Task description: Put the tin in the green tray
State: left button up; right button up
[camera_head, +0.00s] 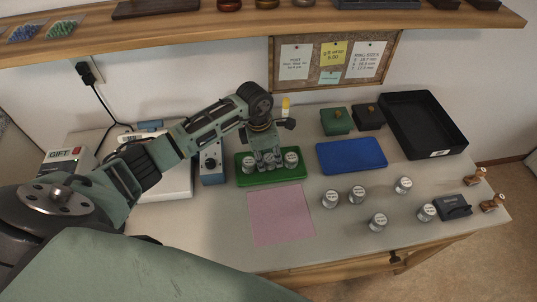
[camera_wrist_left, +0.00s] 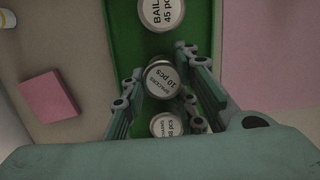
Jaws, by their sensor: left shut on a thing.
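The green tray (camera_head: 270,179) lies on the worktop near its middle. My left gripper (camera_head: 268,163) is over the tray and points down. It is shut on a silver tin (camera_wrist_left: 161,79) with a white label reading "10 pcs". Two other tins are in the tray, one on each side of my gripper: one on the left (camera_head: 252,164) and one on the right (camera_head: 291,160). In the wrist view they show above and below the held tin. Whether the held tin touches the tray floor cannot be told. My right gripper is not in view.
Several similar tins (camera_head: 357,194) stand on the worktop at the right. A blue tray (camera_head: 352,155) lies right of the green tray, and a pink sheet (camera_head: 281,214) lies in front. A black tray (camera_head: 425,146) is at the back right. A shelf (camera_head: 200,32) overhangs the back.

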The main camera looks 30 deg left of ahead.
pick_arm(q)
jog(key=shift+f, duration=0.3)
jog(key=o, duration=1.1)
jog(key=shift+o, duration=0.3)
